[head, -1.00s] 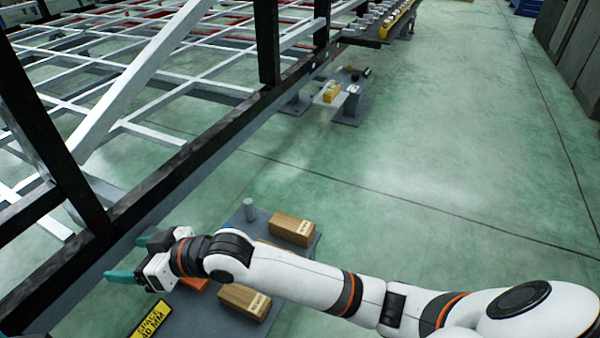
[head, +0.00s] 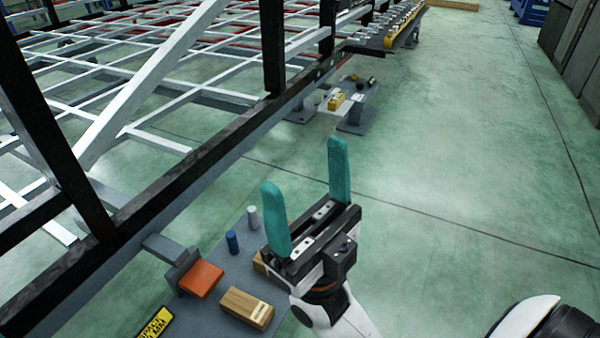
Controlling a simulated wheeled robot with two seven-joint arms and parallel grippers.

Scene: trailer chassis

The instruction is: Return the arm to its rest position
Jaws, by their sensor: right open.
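My right gripper (head: 308,192) is in the middle of the head view, with its two teal fingers spread apart and pointing up and away. Nothing is between the fingers. The gripper is in front of the right part of a low grey platform (head: 205,318) and hides some of what lies there. My right arm (head: 348,318) comes in from the lower edge, and another white and black part of it shows at the lower right. My left gripper is not in the picture.
On the platform are an orange block (head: 201,279), a wooden block (head: 246,308), a blue cylinder (head: 232,242), a grey cylinder (head: 253,217) and a yellow sign (head: 157,325). The black chassis rail (head: 160,193) runs along the left. Green floor (head: 440,170) lies clear at right.

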